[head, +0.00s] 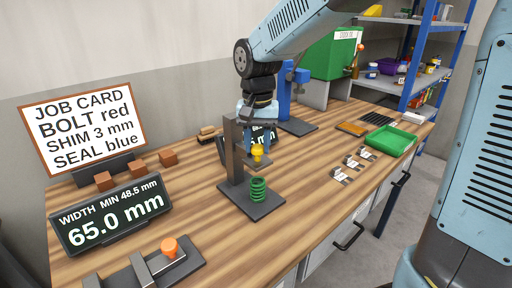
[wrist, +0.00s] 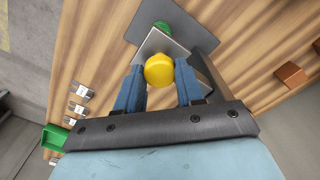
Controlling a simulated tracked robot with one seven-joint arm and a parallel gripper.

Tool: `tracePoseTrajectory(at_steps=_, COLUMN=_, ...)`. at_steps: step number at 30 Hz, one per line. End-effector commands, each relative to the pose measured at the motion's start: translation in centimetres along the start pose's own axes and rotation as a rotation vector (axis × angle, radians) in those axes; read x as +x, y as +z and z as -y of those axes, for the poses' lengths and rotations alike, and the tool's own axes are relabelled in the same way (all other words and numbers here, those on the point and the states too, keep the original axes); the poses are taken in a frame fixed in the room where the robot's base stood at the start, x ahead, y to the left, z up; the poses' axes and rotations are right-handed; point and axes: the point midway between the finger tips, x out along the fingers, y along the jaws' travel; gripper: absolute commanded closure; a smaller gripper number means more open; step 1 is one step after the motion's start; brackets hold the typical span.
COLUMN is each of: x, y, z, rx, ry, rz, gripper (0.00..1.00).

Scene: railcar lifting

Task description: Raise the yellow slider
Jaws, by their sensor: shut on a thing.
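The yellow slider (head: 257,154) is a round yellow knob on a dark upright stand (head: 235,150) with a flat base. A green coil spring (head: 258,189) stands on the base below the slider, with a visible space between them. My gripper (head: 257,146) reaches down from above at the stand. In the wrist view the yellow slider (wrist: 159,70) sits between my two blue fingers (wrist: 159,88), and the gripper is shut on it. A grey plate and part of the green spring (wrist: 162,28) show beyond it.
A display reading 65.0 mm (head: 112,214) and a job card (head: 84,130) stand at the left. An orange-knobbed fixture (head: 168,248) is at the front. A green tray (head: 387,141) and small labelled plates (head: 354,162) lie to the right. A display behind the stand is partly hidden.

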Motion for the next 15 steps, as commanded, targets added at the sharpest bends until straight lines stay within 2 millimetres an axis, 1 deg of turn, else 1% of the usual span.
tracePoseTrajectory(at_steps=5, x=-0.06, y=-0.16, z=-0.1, rx=0.004, ry=0.0, rz=-0.003, gripper=1.0)
tracePoseTrajectory(at_steps=6, x=-0.07, y=-0.17, z=-0.09, rx=0.004, ry=0.0, rz=-0.003, gripper=0.6)
tracePoseTrajectory(at_steps=13, x=-0.04, y=-0.11, z=-0.03, rx=0.003, ry=-0.001, rz=-0.003, gripper=0.38)
tracePoseTrajectory(at_steps=15, x=-0.04, y=-0.1, z=-0.02, rx=0.003, ry=-0.001, rz=-0.002, gripper=0.37)
